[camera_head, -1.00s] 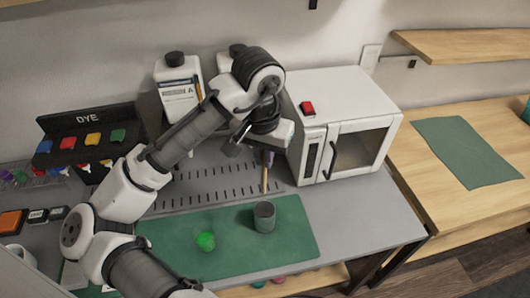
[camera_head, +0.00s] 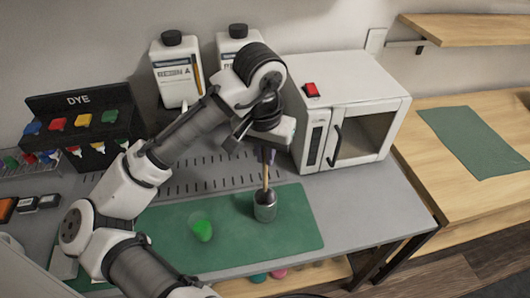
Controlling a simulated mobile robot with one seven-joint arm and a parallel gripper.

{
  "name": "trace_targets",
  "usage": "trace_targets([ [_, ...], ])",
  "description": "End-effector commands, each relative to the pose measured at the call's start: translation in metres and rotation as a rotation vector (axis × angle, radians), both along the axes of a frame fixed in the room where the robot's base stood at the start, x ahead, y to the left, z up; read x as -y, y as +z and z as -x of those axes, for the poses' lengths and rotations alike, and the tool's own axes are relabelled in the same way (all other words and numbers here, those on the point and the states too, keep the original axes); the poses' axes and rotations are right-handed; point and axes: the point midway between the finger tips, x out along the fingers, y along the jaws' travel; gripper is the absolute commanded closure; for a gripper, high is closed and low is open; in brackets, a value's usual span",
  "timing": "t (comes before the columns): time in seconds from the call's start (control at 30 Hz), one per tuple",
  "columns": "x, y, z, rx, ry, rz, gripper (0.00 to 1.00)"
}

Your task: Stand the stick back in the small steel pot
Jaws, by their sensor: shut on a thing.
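The small steel pot (camera_head: 265,211) stands upright on the green mat (camera_head: 300,235), right of its middle. The wooden stick (camera_head: 265,175) is upright, with its lower end inside the pot's mouth. Whether it touches the pot's bottom is hidden by the wall. My gripper (camera_head: 267,152) is above the pot, shut on the dark upper part of the stick. The fingers are small and partly hidden by the wrist.
A green lump (camera_head: 202,230) lies on the mat left of the pot. A white oven-like box (camera_head: 345,120) stands close on the right. Bottles (camera_head: 177,75) and a dye rack (camera_head: 80,125) are behind and left. The mat's right end is clear.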

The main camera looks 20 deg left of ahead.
Motion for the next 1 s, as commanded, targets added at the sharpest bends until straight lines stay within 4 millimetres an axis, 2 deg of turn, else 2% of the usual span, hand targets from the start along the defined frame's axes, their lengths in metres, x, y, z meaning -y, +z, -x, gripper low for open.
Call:
trace_targets([
  [0.03,0.0,-0.008,0.0,0.0,0.0,0.0,1.0],
  [0.7,0.0,-0.06,0.0,-0.001,0.0,0.001,1.0],
  [1.0,0.0,-0.074,0.0,0.001,0.0,0.0,1.0],
])
